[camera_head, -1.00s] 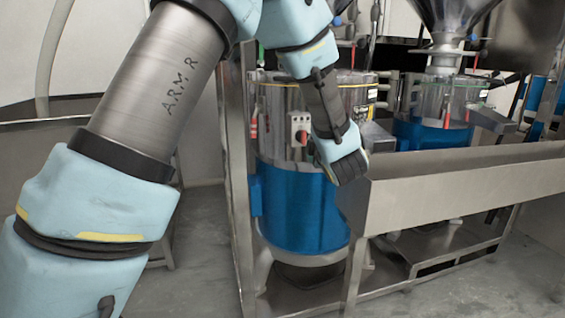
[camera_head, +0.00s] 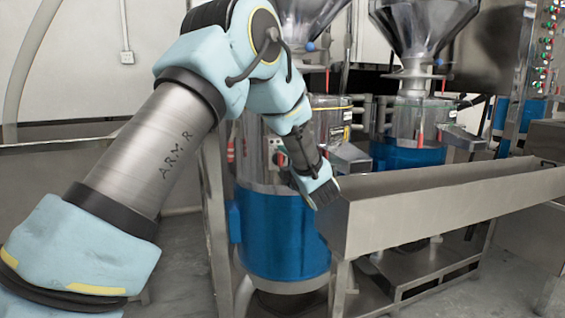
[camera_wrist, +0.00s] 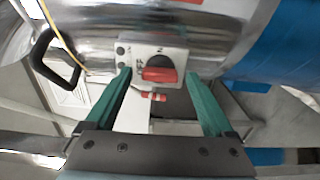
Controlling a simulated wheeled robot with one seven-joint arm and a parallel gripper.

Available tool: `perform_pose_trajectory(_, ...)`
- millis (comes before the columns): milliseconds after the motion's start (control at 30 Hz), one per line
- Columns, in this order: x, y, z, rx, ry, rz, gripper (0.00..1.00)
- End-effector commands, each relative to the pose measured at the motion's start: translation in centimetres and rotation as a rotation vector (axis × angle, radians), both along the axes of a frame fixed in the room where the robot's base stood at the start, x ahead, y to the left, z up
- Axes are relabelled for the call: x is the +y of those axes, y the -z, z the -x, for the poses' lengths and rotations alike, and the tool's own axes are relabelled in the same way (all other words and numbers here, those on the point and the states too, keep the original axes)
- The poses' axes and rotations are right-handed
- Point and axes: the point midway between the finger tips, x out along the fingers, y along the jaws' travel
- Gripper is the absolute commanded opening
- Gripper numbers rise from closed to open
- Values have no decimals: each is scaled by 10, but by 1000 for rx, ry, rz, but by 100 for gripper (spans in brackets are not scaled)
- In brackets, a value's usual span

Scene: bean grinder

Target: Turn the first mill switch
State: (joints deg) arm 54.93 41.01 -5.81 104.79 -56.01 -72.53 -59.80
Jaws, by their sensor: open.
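The first mill (camera_head: 285,225) has a shiny metal upper drum and a blue lower body. On its drum is a white switch plate (camera_head: 276,150), partly hidden behind my arm in the head view. The red switch knob (camera_wrist: 158,70) shows clearly in the wrist view, with "OFF" lettering beside it. My gripper (camera_wrist: 158,76) is open, its two green fingers on either side of the knob in the picture. I cannot tell whether they touch it. In the head view my gripper's fingers are hard to make out near the trough's left end.
A long metal trough (camera_head: 440,205) runs right from beside the mill. A second blue mill (camera_head: 408,150) stands behind it. In the wrist view a black handle (camera_wrist: 52,62) is left of the switch, and a small red piece (camera_wrist: 153,96) lies below the knob.

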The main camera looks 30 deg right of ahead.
Motion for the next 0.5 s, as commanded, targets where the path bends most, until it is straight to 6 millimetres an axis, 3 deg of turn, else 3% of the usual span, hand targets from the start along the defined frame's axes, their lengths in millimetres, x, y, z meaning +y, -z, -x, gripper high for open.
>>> perform_pose_trajectory(367,-1,0,-6,0,1,-1,88)
perform_pose_trajectory(500,-1,0,-6,0,1,-1,73)
